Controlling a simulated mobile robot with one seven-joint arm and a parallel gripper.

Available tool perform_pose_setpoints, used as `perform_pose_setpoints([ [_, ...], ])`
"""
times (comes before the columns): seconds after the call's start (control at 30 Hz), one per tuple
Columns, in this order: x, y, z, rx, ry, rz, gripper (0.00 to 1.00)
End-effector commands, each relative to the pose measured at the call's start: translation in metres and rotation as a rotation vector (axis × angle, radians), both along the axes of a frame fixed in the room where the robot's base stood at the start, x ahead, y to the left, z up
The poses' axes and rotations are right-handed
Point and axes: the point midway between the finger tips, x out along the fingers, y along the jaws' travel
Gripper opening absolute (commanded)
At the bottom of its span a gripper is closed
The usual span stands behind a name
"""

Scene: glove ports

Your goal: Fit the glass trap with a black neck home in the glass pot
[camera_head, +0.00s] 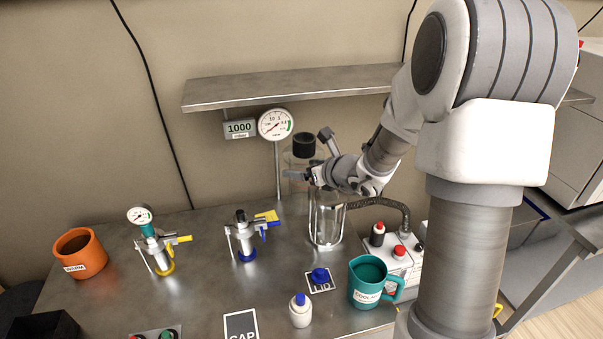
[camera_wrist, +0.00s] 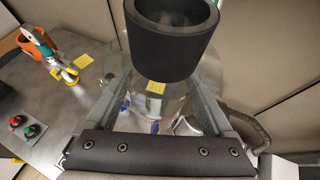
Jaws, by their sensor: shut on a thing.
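The glass trap, clear with a wide black neck (camera_head: 304,145), is upright in my gripper (camera_head: 299,175). Its black neck (camera_wrist: 172,38) fills the top middle of the wrist view, and its clear body shows faintly between the two fingers. My gripper (camera_wrist: 155,92) is shut on the trap. The glass pot (camera_head: 327,222) is a tall clear vessel standing on the steel bench, below and slightly right of the trap in the head view. My wrist hides part of the pot's top, so I cannot tell how the trap's lower end lines up with its mouth.
A round gauge (camera_head: 276,125) on a post and a shelf (camera_head: 290,85) stand behind. A hose (camera_head: 385,203) runs right of the pot. A teal mug (camera_head: 368,284), a blue-capped bottle (camera_head: 300,312), two clamp valves (camera_head: 243,240) and an orange mug (camera_head: 80,254) stand on the bench.

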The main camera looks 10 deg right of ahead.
Motion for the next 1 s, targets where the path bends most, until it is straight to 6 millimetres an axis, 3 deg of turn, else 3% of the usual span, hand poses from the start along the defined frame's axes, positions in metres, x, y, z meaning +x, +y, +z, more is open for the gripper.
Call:
perform_pose_setpoints([
  [0.17, 0.029, -0.023, -0.007, 0.003, -0.003, 0.021, 0.06],
  [0.5, 0.081, -0.089, -0.031, -0.013, 0.008, 0.056, 0.06],
  [0.67, 0.088, -0.102, -0.036, -0.018, 0.014, 0.059, 0.06],
  [1.0, 0.088, -0.102, -0.036, -0.019, 0.013, 0.06, 0.06],
])
